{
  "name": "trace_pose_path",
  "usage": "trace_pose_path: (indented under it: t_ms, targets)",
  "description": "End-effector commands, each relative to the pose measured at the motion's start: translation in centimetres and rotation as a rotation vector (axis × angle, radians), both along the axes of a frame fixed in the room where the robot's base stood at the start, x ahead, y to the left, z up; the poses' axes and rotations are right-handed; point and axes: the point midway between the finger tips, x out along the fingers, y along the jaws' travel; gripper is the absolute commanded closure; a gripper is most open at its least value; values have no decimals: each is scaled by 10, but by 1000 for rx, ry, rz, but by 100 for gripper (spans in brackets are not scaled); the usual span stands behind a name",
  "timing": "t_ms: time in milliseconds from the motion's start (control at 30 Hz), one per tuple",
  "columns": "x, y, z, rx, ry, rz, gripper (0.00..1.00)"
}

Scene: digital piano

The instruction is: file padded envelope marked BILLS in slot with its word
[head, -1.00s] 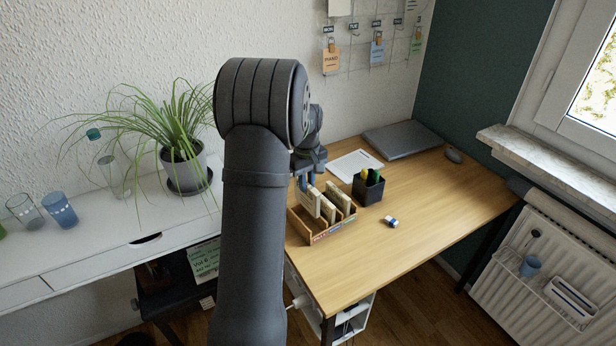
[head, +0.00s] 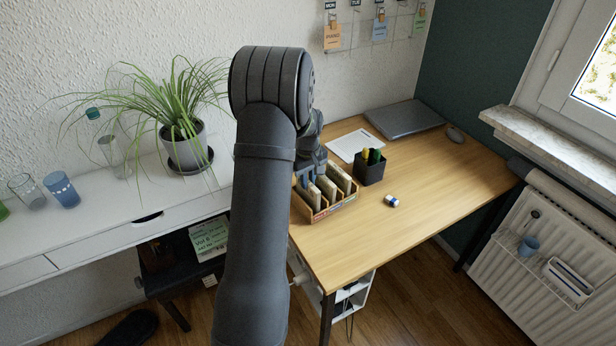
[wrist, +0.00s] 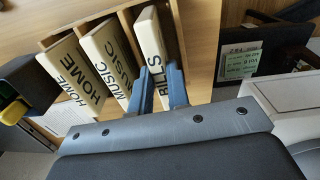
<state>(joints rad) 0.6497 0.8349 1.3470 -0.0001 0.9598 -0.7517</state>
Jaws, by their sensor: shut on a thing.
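The padded envelope marked BILLS (wrist: 150,40) is cream-coloured and stands on edge between the two blue fingers of my gripper (wrist: 160,88), which is shut on it. The envelope is at the leftmost compartment of the wooden rack (head: 338,211) in the head view and appears to be down between its walls; how deep it sits cannot be told. It shows at the right of the wrist view's row. My gripper (head: 309,178) is just above the rack, partly hidden by my arm. The rack's slot words are too small to read.
Envelopes marked MUSIC (wrist: 110,60) and HOME (wrist: 74,72) stand in neighbouring compartments. A black pen cup (head: 369,169) is close to the rack's right. An eraser (head: 391,201), white sheet (head: 354,145) and laptop (head: 403,115) lie on the desk. The desk's front right is clear.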

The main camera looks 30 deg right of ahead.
Motion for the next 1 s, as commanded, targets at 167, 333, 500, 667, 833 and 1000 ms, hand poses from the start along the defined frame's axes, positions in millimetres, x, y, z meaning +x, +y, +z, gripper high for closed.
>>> trace_pose_path:
  t_ms: [167, 333, 500, 667, 833, 1000]
  targets:
    - [0, 0, 0, 0, 0, 0, 100]
    - [0, 0, 0, 0, 0, 0, 63]
    - [0, 0, 0, 0, 0, 0, 59]
    - [0, 0, 0, 0, 0, 0, 59]
    - [0, 0, 7, -1, -1, 0, 59]
    - [0, 0, 19, -1, -1, 0, 59]
